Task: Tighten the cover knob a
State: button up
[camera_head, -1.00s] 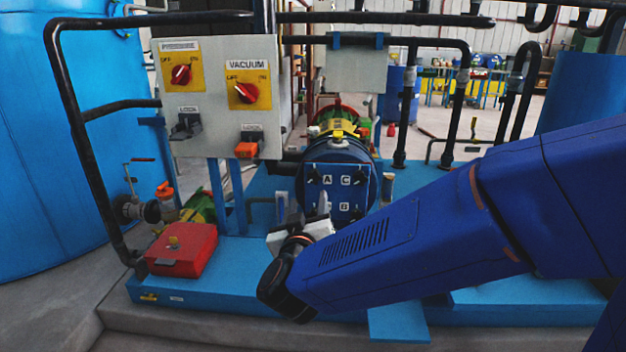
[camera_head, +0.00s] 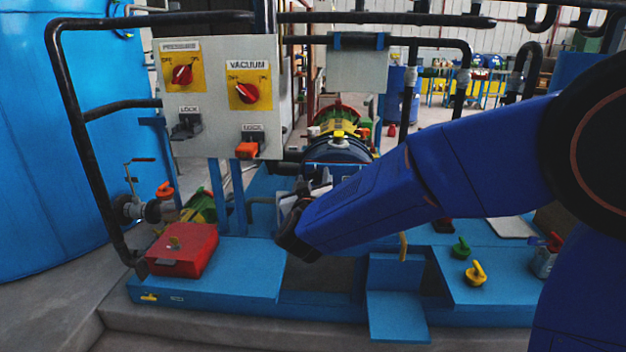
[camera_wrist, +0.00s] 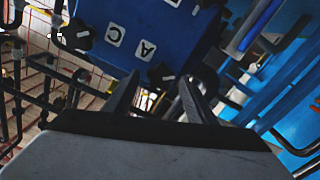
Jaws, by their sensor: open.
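The blue square cover (camera_wrist: 135,18) with letters C and A fills the top of the wrist view, tilted. Cover knob a (camera_wrist: 160,73), a black knob with a pale mark, sits beside the letter A. My gripper (camera_wrist: 158,82) is open, its dark fingers on either side of this knob in the picture. I cannot tell whether they touch it. Another black knob (camera_wrist: 77,35) sits by the letter C. In the head view, the round dark blue autoclave (camera_head: 338,150) shows above my arm, which hides the cover's front and the knob.
A control panel (camera_head: 215,95) with red pressure and vacuum dials stands left of the autoclave. A red box (camera_head: 182,250) sits on the blue platform (camera_head: 245,268). Black pipes frame the area.

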jog(key=shift+w, duration=0.1)
jog(key=c, duration=1)
jog(key=shift+c, duration=0.2)
jog(key=shift+m, duration=0.4)
jog(key=m, duration=0.4)
jog(key=shift+d+m, duration=0.2)
jog(key=shift+m, duration=0.2)
jog(key=m, duration=0.6)
jog(key=shift+d+f, duration=0.1)
jog(key=shift+d, duration=0.05)
jog(key=m, duration=0.7)
jog(key=shift+d+f+m, duration=0.1)
jog(key=shift+f+m, duration=0.1)
jog(key=shift+m, duration=0.1)
jog(key=m, duration=0.6)
jog(key=shift+f, duration=0.2)
jog(key=shift+m, duration=0.3)
